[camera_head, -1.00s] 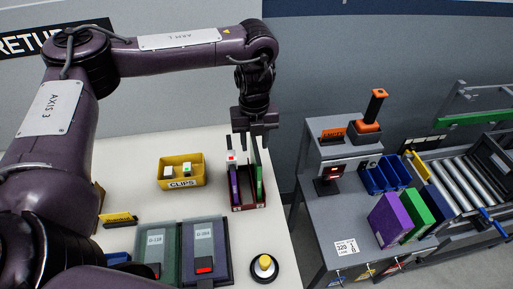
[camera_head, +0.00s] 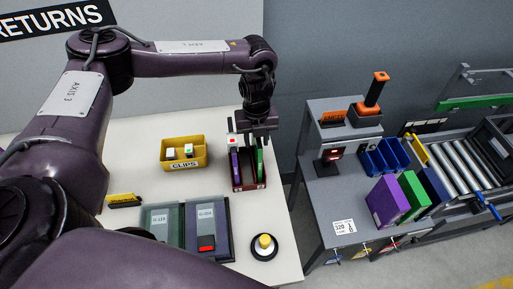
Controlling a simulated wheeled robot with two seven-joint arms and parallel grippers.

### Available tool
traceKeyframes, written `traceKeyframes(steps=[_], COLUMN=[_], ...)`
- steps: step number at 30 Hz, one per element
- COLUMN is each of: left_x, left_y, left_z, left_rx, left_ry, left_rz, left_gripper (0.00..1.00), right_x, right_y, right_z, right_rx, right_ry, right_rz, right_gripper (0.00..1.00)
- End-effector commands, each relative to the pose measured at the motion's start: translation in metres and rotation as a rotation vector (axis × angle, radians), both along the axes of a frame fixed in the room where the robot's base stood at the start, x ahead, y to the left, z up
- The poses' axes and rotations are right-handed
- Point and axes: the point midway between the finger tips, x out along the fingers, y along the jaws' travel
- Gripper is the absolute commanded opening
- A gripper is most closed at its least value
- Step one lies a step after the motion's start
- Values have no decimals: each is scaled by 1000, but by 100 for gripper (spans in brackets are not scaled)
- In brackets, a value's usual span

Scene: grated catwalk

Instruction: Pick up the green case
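A thin green case (camera_head: 260,163) stands upright beside a purple case (camera_head: 235,166) in a dark red rack (camera_head: 249,187) on the white table. My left gripper (camera_head: 257,139) points down over the rack, right at the top of the green case. Its fingers are small and dark here, and I cannot tell whether they touch the case or how far apart they are. A second, larger green case (camera_head: 413,195) stands on the grey table at the right, between a purple case (camera_head: 387,201) and a dark blue one (camera_head: 433,187). My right gripper is not in view.
A yellow clips bin (camera_head: 184,164), two flat binders (camera_head: 208,232) and a yellow-topped button (camera_head: 264,245) are on the white table. The grey table (camera_head: 343,200) holds blue bins (camera_head: 381,157) and an orange-handled device (camera_head: 370,100). A roller conveyor (camera_head: 462,165) is at far right.

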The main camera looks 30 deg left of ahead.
Motion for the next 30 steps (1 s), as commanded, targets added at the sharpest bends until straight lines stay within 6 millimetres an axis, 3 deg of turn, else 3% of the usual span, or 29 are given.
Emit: traceKeyframes(steps=[3, 12, 25, 30], left_x=[0, 0, 0, 1], left_y=[0, 0, 0, -1], left_z=[0, 0, 1, 10], left_rx=[0, 0, 0, -2], left_ry=[0, 0, -1, -3], left_rz=[0, 0, 0, 0], left_gripper=[37, 0, 0, 0], right_x=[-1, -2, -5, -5], right_y=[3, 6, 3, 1], right_z=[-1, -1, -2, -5], right_rx=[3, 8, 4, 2], right_ry=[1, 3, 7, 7], right_rz=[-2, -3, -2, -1], right_gripper=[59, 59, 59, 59])
